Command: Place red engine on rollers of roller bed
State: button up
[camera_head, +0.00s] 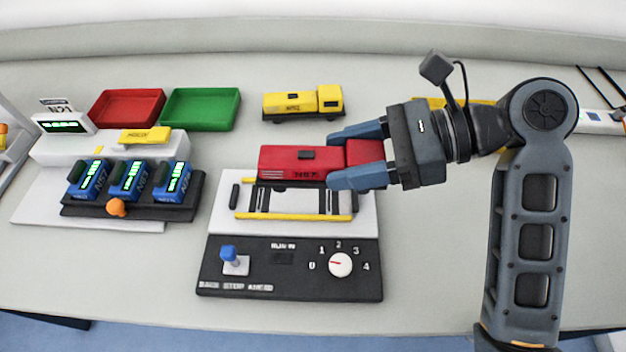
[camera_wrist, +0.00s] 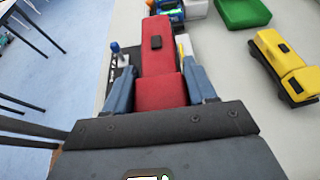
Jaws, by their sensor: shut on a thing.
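The red engine (camera_head: 290,163) is a long red block with a dark knob on top. It shows in the head view over the back part of the roller bed (camera_head: 368,212). In the wrist view the red engine (camera_wrist: 157,60) extends away from my gripper. My gripper (camera_head: 357,160) has its blue-grey fingers shut on the engine's right end. The roller bed has dark rollers, yellow rails (camera_head: 290,217), a blue lever (camera_head: 228,253) and a white dial (camera_head: 340,264). The engine hides the bed's back edge. I cannot tell whether it touches the rollers.
A yellow engine (camera_head: 302,102) stands behind the roller bed. Red (camera_head: 127,93) and green (camera_head: 234,93) trays lie at the back left. A dark rack with blue units (camera_head: 130,180) and an orange knob (camera_head: 116,207) stands left.

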aim_at(316, 165)
jog(key=x, duration=0.4)
jog(key=shift+w+a+f, duration=0.2)
jog(key=shift+w+f, duration=0.15)
jog(key=shift+f, duration=0.1)
jog(key=shift+f+b, duration=0.3)
jog(key=shift+f, duration=1.7)
jog(key=shift+f, duration=0.1)
jog(key=o, duration=1.3)
jog(key=shift+c, duration=0.2)
jog(key=v, duration=1.2)
